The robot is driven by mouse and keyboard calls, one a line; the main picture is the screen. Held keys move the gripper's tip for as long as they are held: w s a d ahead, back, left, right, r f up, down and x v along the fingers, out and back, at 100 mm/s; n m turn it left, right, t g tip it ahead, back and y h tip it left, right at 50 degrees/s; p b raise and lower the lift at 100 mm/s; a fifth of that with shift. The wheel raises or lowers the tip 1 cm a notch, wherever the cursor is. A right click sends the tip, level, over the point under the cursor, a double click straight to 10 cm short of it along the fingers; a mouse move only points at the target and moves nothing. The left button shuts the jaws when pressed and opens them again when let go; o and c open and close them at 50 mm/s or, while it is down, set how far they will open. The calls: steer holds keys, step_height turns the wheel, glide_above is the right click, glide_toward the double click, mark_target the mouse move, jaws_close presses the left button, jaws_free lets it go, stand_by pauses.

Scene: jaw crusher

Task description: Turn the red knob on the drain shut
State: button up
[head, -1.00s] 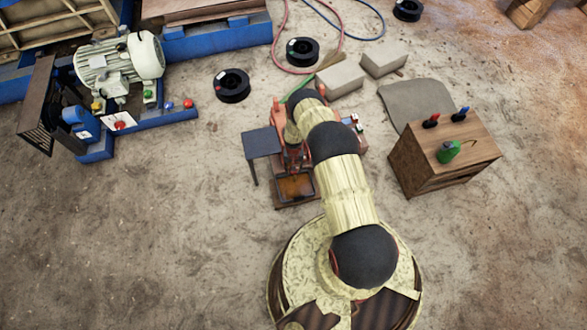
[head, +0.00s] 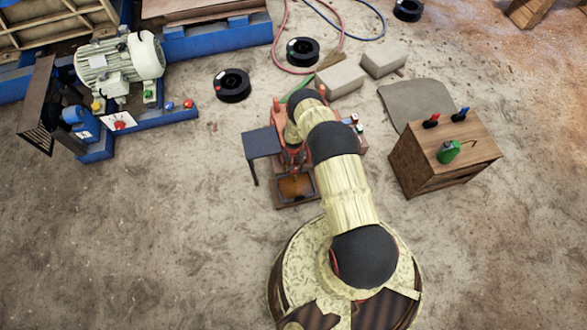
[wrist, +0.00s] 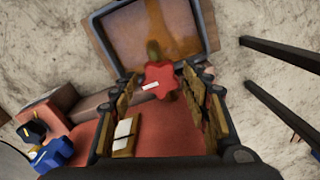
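The red knob (wrist: 160,82) shows in the wrist view as a lobed star shape with a small white mark on its face. A brownish drain stub shows just beyond it, above a tray (wrist: 97,27) of brown liquid. My gripper (wrist: 159,76) is open, with one padded finger on each side of the knob and gaps visible between. I cannot tell whether the fingertips reach as deep as the knob. In the head view the tray (head: 312,181) sits at the front of the red machine (head: 285,203), and my arm hides most of the machine and the knob.
A dark side table (head: 262,142) stands left of the machine; its legs (wrist: 285,55) show close to my right finger in the wrist view. Bare ground lies between.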

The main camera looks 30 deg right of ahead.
steer(key=shift+o, duration=0.8)
step_height(320, 180, up, 12)
stand_by(0.8)
